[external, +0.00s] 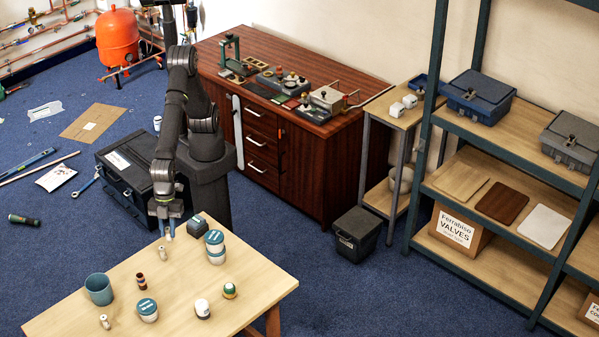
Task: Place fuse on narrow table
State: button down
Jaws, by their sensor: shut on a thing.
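My gripper (166,228) points down above the back left edge of the light wooden table in front. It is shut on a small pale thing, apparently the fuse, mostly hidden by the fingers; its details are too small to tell. The narrow table (383,106) stands between the dark red wooden cabinet and the shelving on the right. It has a light top and grey legs. White fuse-like pieces (397,110) and a blue tray (424,84) sit on its top, with some bare wood towards the front.
The front table (245,283) carries a small beige cylinder (162,253) just below my gripper, a teal cup (99,289), stacked tins (215,246) and several small items. The cabinet (290,150) with equipment on top stands between my arm and the narrow table.

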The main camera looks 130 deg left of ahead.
jog(key=s+d+m, duration=0.2)
jog(key=s+d, duration=0.6)
send_over(169, 291)
jog(key=a, duration=0.1)
jog(key=f, duration=1.2)
jog(key=shift+s+a, duration=0.15)
jog(key=shift+s, duration=0.25)
jog(key=shift+s+a+x, duration=0.1)
jog(key=shift+a+x, duration=0.1)
jog(key=shift+x, duration=0.8)
jog(key=shift+s+a+x, duration=0.15)
jog(key=shift+a+x, duration=0.05)
jog(key=shift+x, duration=0.8)
jog(key=shift+f, duration=0.25)
jog(key=c, duration=1.3)
grip_release()
jog(key=shift+o, duration=0.2)
